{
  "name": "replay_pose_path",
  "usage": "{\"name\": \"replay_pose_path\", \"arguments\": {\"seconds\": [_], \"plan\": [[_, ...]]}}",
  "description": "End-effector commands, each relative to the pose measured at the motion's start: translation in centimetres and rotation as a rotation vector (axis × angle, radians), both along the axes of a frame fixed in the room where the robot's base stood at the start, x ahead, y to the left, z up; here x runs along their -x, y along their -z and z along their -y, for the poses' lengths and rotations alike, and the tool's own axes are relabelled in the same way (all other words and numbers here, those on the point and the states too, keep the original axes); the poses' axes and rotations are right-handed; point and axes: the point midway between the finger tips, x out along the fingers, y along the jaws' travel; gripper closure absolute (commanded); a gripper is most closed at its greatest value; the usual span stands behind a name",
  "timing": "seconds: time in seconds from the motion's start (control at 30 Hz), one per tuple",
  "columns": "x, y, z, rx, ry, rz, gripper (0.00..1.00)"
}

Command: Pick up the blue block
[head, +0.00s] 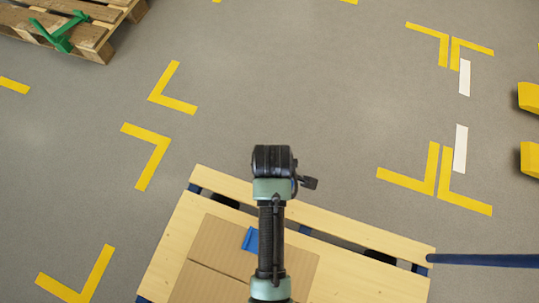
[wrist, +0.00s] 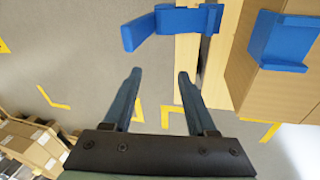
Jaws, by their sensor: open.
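The blue block (head: 250,240) lies on top of a cardboard box (head: 211,240), just left of my arm in the head view, and my arm may cover part of it. In the wrist view a blue L-shaped piece, which looks like this block (wrist: 283,42), sits on the box at the upper right. My gripper (wrist: 160,76) is open in the wrist view, with nothing between its two fingers. It is apart from the block, which lies to the right of the fingertips. In the head view the fingers cannot be made out clearly.
The box stands on a wooden pallet (head: 365,283) with blue parts under its slats. A blue bar (head: 485,260) extends right from it. Another pallet (head: 95,12) with a green item (head: 58,35) is at the upper left. Marked grey floor between is clear.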

Motion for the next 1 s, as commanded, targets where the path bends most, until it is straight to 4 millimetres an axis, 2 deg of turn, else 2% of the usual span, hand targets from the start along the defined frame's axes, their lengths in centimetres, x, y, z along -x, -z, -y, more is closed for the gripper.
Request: {"name": "replay_pose_path", "arguments": {"seconds": [0.03, 0.1, 0.2, 0.27, 0.63, 1.0], "plan": [[2.2, 3.9, 0.2, 0.012, -0.034, -0.072, 0.43], [4.5, 6.4, 0.5, 0.023, -0.077, -0.148, 0.43], [6.7, 8.3, 0.7, 0.030, -0.115, -0.216, 0.43], [7.3, 9.0, 0.8, 0.032, -0.126, -0.237, 0.43], [7.5, 15.3, 0.8, 0.032, -0.131, -0.244, 0.43], [7.6, 17.6, 0.8, 0.033, -0.130, -0.242, 0.43]]}}
